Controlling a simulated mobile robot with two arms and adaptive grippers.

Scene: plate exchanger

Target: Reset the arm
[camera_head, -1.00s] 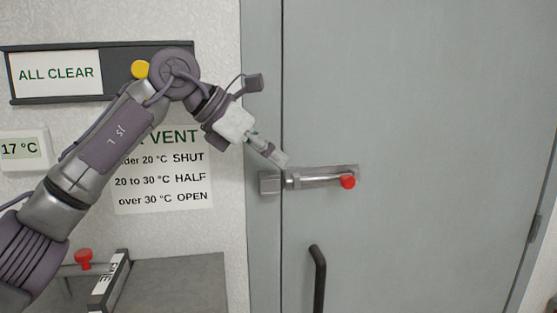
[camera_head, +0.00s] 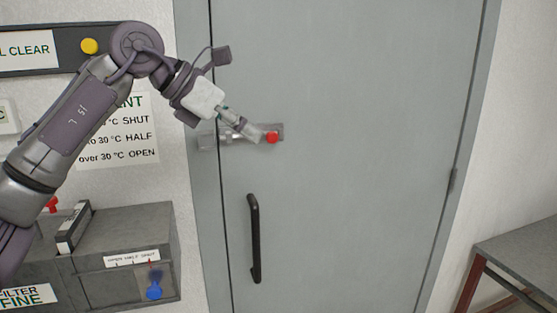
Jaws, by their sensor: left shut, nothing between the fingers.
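My left arm reaches in from the left. My left gripper (camera_head: 253,133) is shut and empty. Its fingertips show just left of the red knob (camera_head: 273,137) of the door's sliding bolt, overlapping part of the bolt in the picture. I cannot tell whether they touch it. The metal bolt plate (camera_head: 281,128) is on the left side of the grey door (camera_head: 340,200), and the knob is near its right end. A bracket (camera_head: 207,141) is on the door frame. My right gripper is not in view.
A black door handle (camera_head: 254,238) is below the bolt. At lower left is a grey box (camera_head: 125,228) with a blue knob (camera_head: 154,286). A sign (camera_head: 120,150) and yellow button (camera_head: 89,46) are on the wall. A grey table (camera_head: 525,250) stands at right.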

